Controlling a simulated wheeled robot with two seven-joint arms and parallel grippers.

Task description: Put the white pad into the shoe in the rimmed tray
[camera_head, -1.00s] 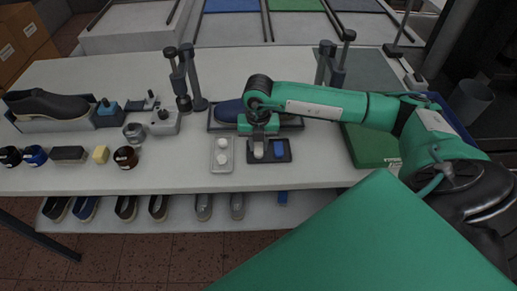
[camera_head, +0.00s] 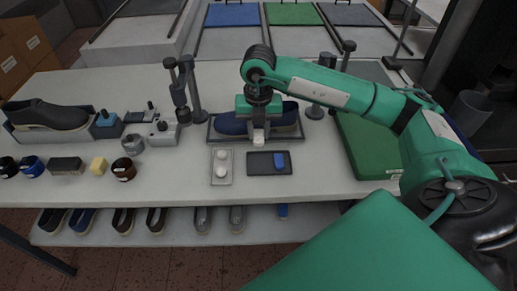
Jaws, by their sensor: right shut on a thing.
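The dark blue shoe (camera_head: 231,125) lies sideways in the dark rimmed tray (camera_head: 214,137) at the middle of the table. My right gripper (camera_head: 259,131) points down in front of the shoe and hides its middle. It is shut on the small white pad (camera_head: 259,138), which shows just below the fingertips, near the tray's front edge in the picture. Whether the pad touches anything, I cannot tell. The small dark tray (camera_head: 255,168) below holds only a blue pad (camera_head: 279,161). My left gripper is not in view.
A light tray (camera_head: 215,182) with two white round pieces is left of the small dark tray. Grey posts (camera_head: 194,92) stand left of the shoe, another post (camera_head: 330,100) right. A green box (camera_head: 365,155) lies right. Jars and a black shoe (camera_head: 47,115) are at left.

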